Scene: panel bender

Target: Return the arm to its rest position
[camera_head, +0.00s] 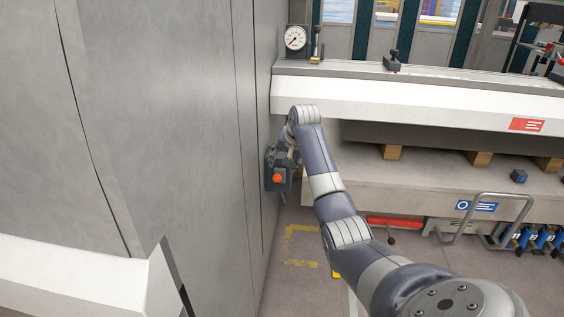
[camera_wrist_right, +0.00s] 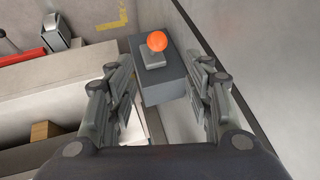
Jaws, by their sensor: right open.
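My right arm (camera_head: 330,195) reaches from the bottom right of the head view toward the side of a large grey cabinet. In the wrist view my right gripper (camera_wrist_right: 160,98) is open, with its two fingers apart. A dark grey box with an orange-red knob (camera_wrist_right: 156,42) lies between and just beyond the fingers. In the head view the same box (camera_head: 277,186) shows by the cabinet wall, and the gripper beside it is mostly hidden by my wrist. I cannot tell whether the fingers touch the box. My left gripper is not in view.
The grey cabinet wall (camera_head: 185,120) fills the left, close to the wrist. A white machine beam (camera_head: 420,95) runs across the back, above a bed with wooden blocks (camera_head: 480,159). A metal handle (camera_head: 485,212) sticks out at the right. Floor shows between cabinet and machine.

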